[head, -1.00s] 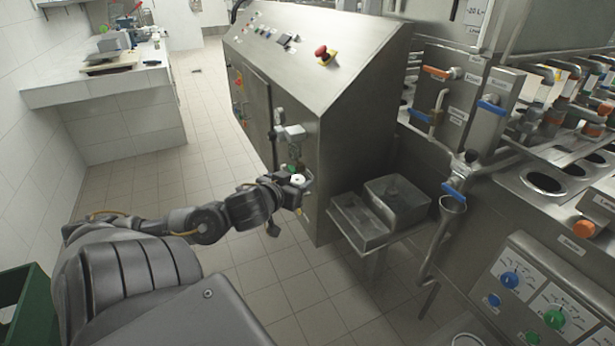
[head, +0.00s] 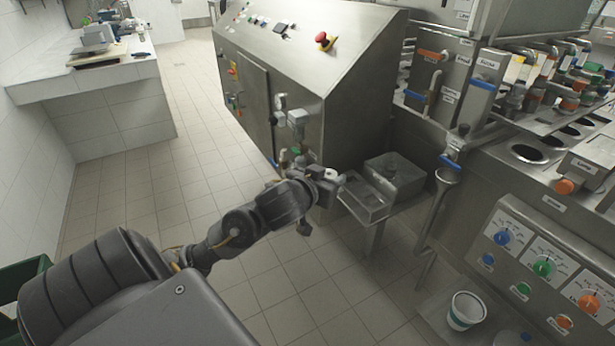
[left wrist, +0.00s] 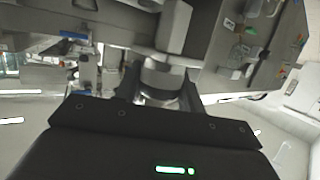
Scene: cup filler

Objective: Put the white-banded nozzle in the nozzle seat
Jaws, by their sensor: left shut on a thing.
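My left gripper (head: 333,181) is in the middle of the head view, in front of the steel control cabinet and left of the small steel tray. It is shut on a small pale piece, taken as the white-banded nozzle (head: 340,179), whose white top shows at the fingertips. In the left wrist view a rounded grey and pale body (left wrist: 163,76) sits between the two fingers; its band cannot be made out there. I cannot pick out the nozzle seat for certain. My right gripper is not in view.
The control cabinet (head: 290,55) with a red button stands behind the gripper. A steel tray (head: 362,205) and box are close to its right. The filling machine (head: 490,175) with valves and knobs fills the right. A white bucket (head: 467,311) stands below. Tiled floor is free at left.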

